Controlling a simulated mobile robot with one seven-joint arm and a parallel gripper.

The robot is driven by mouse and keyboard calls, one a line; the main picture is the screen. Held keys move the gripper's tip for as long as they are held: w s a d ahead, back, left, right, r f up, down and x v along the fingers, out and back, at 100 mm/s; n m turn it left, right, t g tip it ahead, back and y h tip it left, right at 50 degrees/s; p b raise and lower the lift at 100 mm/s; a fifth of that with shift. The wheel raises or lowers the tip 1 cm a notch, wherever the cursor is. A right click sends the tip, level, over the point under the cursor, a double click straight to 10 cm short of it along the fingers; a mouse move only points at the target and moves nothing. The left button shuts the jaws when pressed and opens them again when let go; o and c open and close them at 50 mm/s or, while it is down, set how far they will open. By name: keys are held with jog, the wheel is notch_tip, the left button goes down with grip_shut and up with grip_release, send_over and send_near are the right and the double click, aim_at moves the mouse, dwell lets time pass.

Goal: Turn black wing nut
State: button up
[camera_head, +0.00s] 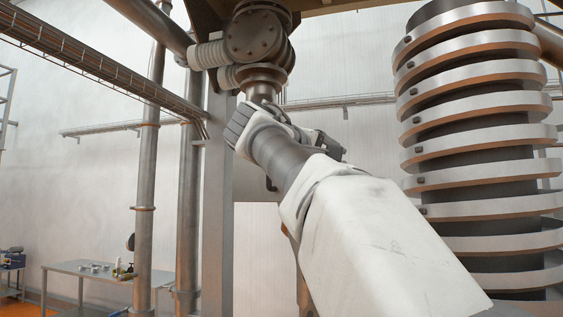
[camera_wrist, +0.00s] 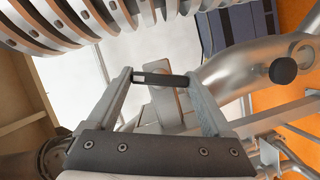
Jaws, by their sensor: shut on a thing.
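The black wing nut (camera_wrist: 168,81) shows in the wrist view as a dark bar lying crosswise between my two fingertips. My gripper (camera_wrist: 160,79) is shut on it, one finger at each end of the bar. A grey metal block (camera_wrist: 165,106) shows just behind the bar. In the head view my white arm reaches up to the middle of the picture and hides the fingers and the wing nut.
A round black knob (camera_wrist: 283,70) sits on a pale curved pipe to the right. A large ringed column (camera_head: 470,125) stands right of my arm. A heavy pipe joint (camera_head: 254,38) hangs above it. A workbench (camera_head: 90,270) stands low at left.

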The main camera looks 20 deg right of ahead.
jog(key=m+y+p, duration=0.1)
jog(key=m+y, duration=0.1)
jog(key=m, duration=0.2)
dwell(0.3)
jog(key=shift+m+p, duration=0.3)
jog(key=o, duration=1.1)
jog(key=shift+o, duration=0.2)
jog(key=shift+r, duration=0.1)
jog(key=v, duration=1.7)
jog(key=shift+s, duration=0.3)
jog(key=shift+r, duration=0.15)
